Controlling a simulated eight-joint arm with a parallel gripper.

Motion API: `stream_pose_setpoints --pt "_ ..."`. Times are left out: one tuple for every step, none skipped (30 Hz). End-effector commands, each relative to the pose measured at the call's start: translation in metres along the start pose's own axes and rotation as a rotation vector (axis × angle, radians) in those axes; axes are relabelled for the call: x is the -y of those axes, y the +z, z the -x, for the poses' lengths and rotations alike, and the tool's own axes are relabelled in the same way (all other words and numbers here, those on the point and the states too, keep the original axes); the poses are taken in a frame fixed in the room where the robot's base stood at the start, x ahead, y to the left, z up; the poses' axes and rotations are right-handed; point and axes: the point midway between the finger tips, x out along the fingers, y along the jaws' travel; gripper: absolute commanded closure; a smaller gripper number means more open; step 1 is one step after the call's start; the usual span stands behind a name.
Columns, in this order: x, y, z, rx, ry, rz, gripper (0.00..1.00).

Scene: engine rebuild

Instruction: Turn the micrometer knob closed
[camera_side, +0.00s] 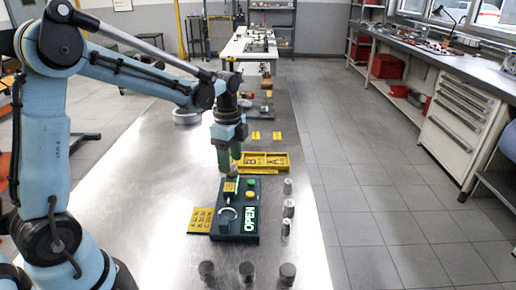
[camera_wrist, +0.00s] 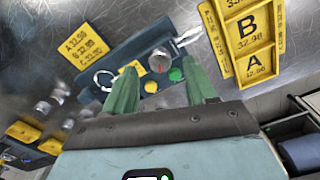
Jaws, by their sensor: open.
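The micrometer station is a dark teal box (camera_side: 248,190) with a green display reading OPEN (camera_side: 249,219), a yellow and a green button, and a pale C-shaped micrometer frame (camera_side: 219,222). The wrist view shows the box (camera_wrist: 148,38), the frame (camera_wrist: 97,80) and the grey, round micrometer knob (camera_wrist: 159,61) with a red mark. My gripper (camera_side: 230,168) points down over the box's far end. In the wrist view its two green fingers (camera_wrist: 160,72) are spread, with the knob showing between their tips. I cannot tell whether either finger touches it. The knob is hard to make out in the side view.
A yellow label plate (camera_side: 200,220) lies left of the box. A yellow lettered tray (camera_side: 263,154) is behind it. Metal cylinders stand to the right (camera_side: 288,208) and in front (camera_side: 247,272). The metal table (camera_side: 150,225) is bare on the left.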

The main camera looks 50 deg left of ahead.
Motion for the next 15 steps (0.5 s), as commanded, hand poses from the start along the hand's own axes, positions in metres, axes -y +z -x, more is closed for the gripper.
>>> stream_pose_setpoints --pt "0.000 0.000 -0.006 0.000 0.000 0.000 0.44" --pt "0.001 0.000 -0.009 0.000 0.000 0.000 0.44" --pt "0.000 0.000 -0.013 0.000 0.000 0.000 0.44" --pt "0.000 0.000 -0.015 0.000 -0.001 0.000 0.44" --pt "0.000 0.000 -0.017 0.000 -0.001 0.000 0.44" --pt "0.000 0.000 -0.020 0.000 -0.001 0.000 0.44" --pt "0.000 0.000 -0.021 0.000 -0.001 0.000 0.44" --pt "0.000 0.000 -0.022 0.000 -0.001 0.000 0.44" --pt "0.000 0.000 -0.023 0.000 -0.001 0.000 0.44" --pt "0.000 0.000 -0.023 0.000 -0.001 0.000 0.44" --pt "0.000 0.000 -0.024 0.000 -0.001 0.000 0.44" --pt "0.000 0.000 -0.024 0.000 -0.001 0.000 0.44" --pt "0.000 0.000 -0.024 0.000 -0.001 0.000 0.44" --pt "0.000 0.000 -0.024 0.000 -0.001 0.000 0.44" --pt "0.000 0.000 -0.024 0.000 -0.001 0.000 0.44"
